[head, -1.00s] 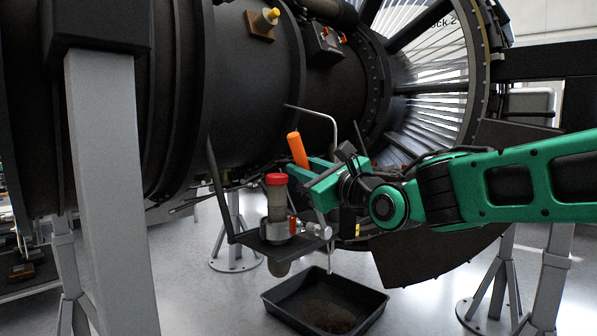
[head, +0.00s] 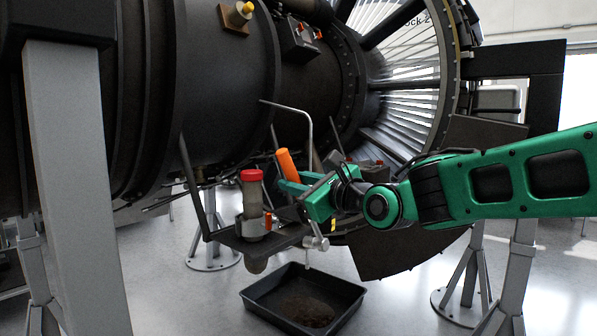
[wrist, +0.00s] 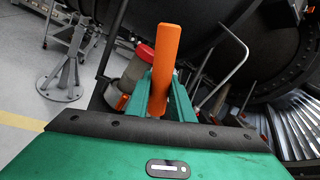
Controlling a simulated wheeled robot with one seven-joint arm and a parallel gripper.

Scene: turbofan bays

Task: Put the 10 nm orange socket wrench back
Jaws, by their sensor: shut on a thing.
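The orange socket wrench (head: 288,165) stands up, slightly tilted, in my gripper (head: 287,188), with its orange handle rising above the fingers. The wrist view shows the same orange handle (wrist: 165,60) between the two green fingers of my gripper (wrist: 165,95), which are shut on it. The wrench's lower end is hidden behind the fingers in both views. My gripper is beside and to the right of a red-capped canister, above the dark bracket shelf under the engine.
The red-capped canister (head: 252,200) sits on the dark shelf (head: 225,237). A bent grey rod (head: 307,125) rises behind the gripper. A black drip tray (head: 340,293) lies on the floor below. Grey stands (head: 75,180) and the dark engine casing (head: 225,80) border the space.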

